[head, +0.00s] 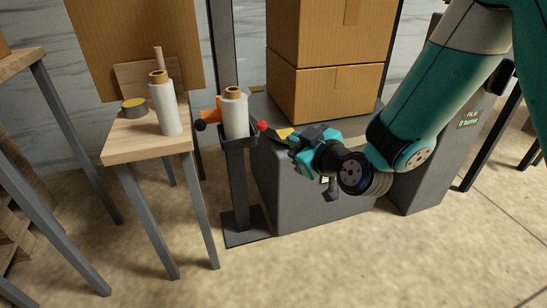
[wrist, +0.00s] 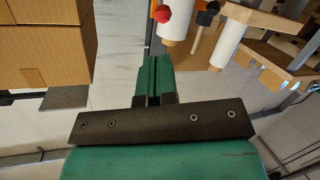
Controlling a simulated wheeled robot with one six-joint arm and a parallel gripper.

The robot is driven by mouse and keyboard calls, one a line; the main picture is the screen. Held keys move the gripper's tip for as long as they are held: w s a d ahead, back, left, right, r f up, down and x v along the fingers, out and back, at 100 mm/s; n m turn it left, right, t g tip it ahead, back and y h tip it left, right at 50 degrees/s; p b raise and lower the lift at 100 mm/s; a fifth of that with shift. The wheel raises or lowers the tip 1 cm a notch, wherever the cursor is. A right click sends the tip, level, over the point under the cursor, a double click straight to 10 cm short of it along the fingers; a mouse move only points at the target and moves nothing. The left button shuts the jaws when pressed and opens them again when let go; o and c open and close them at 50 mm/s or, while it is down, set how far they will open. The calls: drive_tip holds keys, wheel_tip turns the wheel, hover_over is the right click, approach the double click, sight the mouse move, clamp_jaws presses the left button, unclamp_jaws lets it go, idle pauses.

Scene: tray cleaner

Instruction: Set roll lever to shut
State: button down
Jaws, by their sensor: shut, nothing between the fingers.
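A white film roll (head: 235,113) stands in a dark holder on a grey post. An orange piece (head: 211,117) shows at its left side, with a black ball (head: 200,125) at the left and a red ball (head: 262,126) at the right of the roll. I cannot tell which ball belongs to the roll lever. My gripper (head: 275,135) points left, close to the red ball. In the wrist view, its fingers (wrist: 153,62) are together and empty.
A small wooden table (head: 146,148) at left holds another white roll (head: 163,108) and a yellow-topped tin (head: 134,107). Stacked cardboard boxes (head: 325,93) stand on a grey machine (head: 300,190) behind my gripper. The floor in front is clear.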

sight(264, 129)
drive_tip(key=s+f+n+t+y+b, duration=0.25)
drive_tip(key=f+n+t+b, duration=0.45)
drive_tip(key=n+b, duration=1.1)
drive_tip(key=w+a+r+m+p, duration=0.1)
drive_tip(key=w+p, duration=0.1)
drive_tip(key=w, duration=0.1)
drive_tip(key=w+a+r+m+p, duration=0.1)
drive_tip(key=w+a+p, duration=0.1)
drive_tip(key=w, duration=0.1)
drive_tip(key=w+a+r+m+g+p, duration=0.1)
drive_tip(key=w+m+p, duration=0.1)
drive_tip(key=w, duration=0.1)
drive_tip(key=shift+w+a+r+h+p, duration=0.1)
drive_tip(key=shift+w+a+h+p, duration=0.2)
drive_tip(key=shift+h+p, duration=0.1)
drive_tip(key=shift+w+a+p, duration=0.25)
drive_tip(key=shift+w+p, duration=0.3)
drive_tip(key=shift+p, duration=0.2)
drive_tip(key=shift+w+a+p, duration=0.15)
drive_tip(key=shift+w+p, duration=0.15)
